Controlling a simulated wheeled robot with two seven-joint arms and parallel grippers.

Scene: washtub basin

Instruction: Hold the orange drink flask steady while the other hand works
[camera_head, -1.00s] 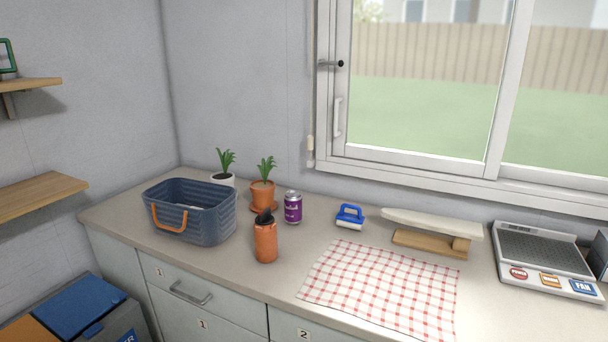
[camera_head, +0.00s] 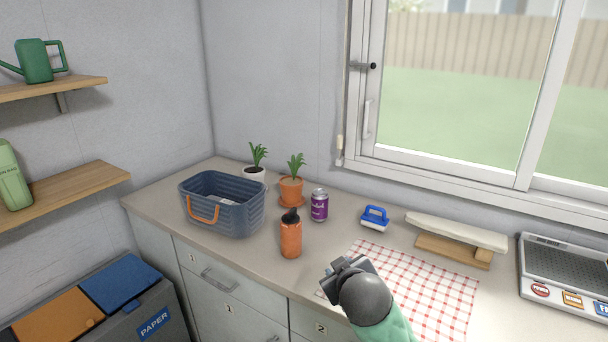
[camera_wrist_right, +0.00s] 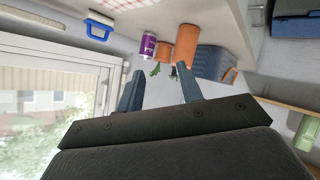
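The orange drink flask (camera_head: 290,238) with a black cap stands upright on the counter, in front of the terracotta pot. It also shows in the right wrist view (camera_wrist_right: 187,40), which sees the scene upside down. My right gripper (camera_head: 343,268) comes in from the bottom, to the right of the flask and apart from it, over the left edge of the checked cloth. In the right wrist view its fingers (camera_wrist_right: 159,82) are spread with nothing between them. My left gripper is not in view.
A blue brush (camera_head: 375,218) and an ironing board (camera_head: 455,232) lie to the right. The checked cloth (camera_head: 440,300) covers the front counter.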

